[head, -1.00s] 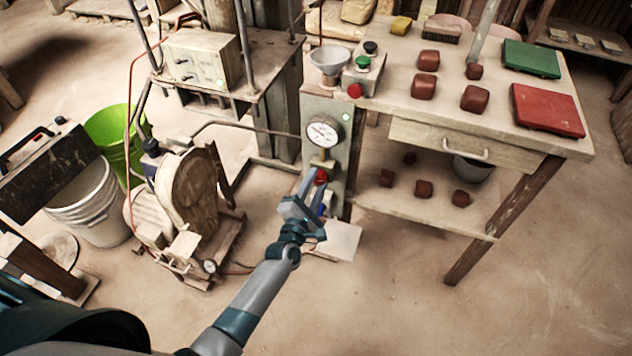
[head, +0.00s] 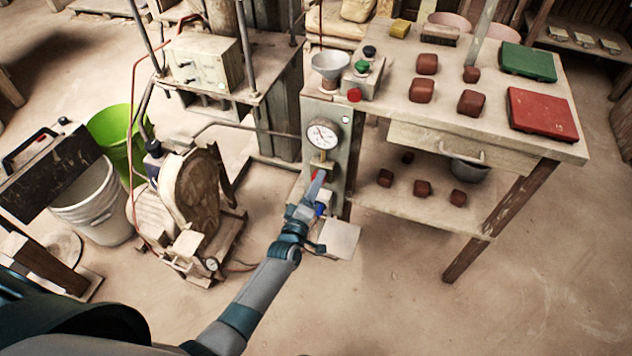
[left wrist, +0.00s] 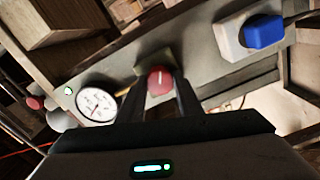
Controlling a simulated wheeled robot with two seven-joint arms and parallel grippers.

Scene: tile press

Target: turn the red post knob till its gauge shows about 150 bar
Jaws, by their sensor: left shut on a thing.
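The red post knob (left wrist: 160,80) sits on the grey post and shows between my left gripper's fingers in the left wrist view. My left gripper (head: 318,184) is shut on it; in the head view the fingers hide most of the knob. The round white gauge (head: 323,133) is on the post just above the knob, and it also shows in the left wrist view (left wrist: 97,104). Its dark needle points to the upper left in the head view; the numbers are too small to read. My right gripper is not in view.
A blue plug in a white socket (left wrist: 262,32) is on the post beside the knob. A workbench (head: 400,110) with red blocks, a green slab and a red slab stands to the right. A small red button (head: 354,95) is on the bench box. The floor in front is clear.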

